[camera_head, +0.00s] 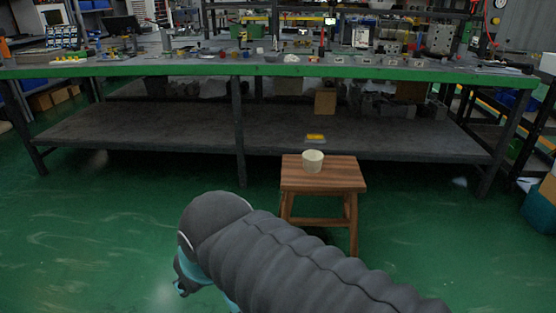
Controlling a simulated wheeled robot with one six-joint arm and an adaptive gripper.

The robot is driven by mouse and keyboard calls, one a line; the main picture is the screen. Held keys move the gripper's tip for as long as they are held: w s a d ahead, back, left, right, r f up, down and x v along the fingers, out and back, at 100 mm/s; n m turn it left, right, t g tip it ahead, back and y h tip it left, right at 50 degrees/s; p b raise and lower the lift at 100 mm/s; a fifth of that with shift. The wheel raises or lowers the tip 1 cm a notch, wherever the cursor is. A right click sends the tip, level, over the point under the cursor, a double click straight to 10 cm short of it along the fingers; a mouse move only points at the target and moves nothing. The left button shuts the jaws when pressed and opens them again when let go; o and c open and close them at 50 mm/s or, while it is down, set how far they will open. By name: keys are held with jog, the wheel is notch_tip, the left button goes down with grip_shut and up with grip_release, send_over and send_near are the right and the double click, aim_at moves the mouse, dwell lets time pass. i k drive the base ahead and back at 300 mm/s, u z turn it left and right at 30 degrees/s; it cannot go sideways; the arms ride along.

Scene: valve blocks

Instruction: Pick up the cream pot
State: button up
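The cream pot (313,161) is a small, round, pale open vessel. It stands upright on a brown wooden stool (324,179) near the middle of the head camera view. My arm, in a dark ribbed cover, crosses the lower part of the view from the bottom right towards the left. A small part of dark metal, perhaps of my gripper (182,289), shows below its left end. It is well to the left of the stool and apart from the pot. The fingers cannot be made out.
A long workbench (190,71) with a green edge and many items stands behind the stool. Its grey lower shelf (150,133) carries boxes and a small yellow-topped item (315,138) just behind the pot. The green floor is clear left and right of the stool.

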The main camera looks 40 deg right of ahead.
aim_at(312, 162)
jog(key=z, duration=0.05)
jog(key=i, duration=0.75)
jog(key=z, duration=0.75)
jog(key=i, duration=0.4)
jog(key=z, duration=0.35)
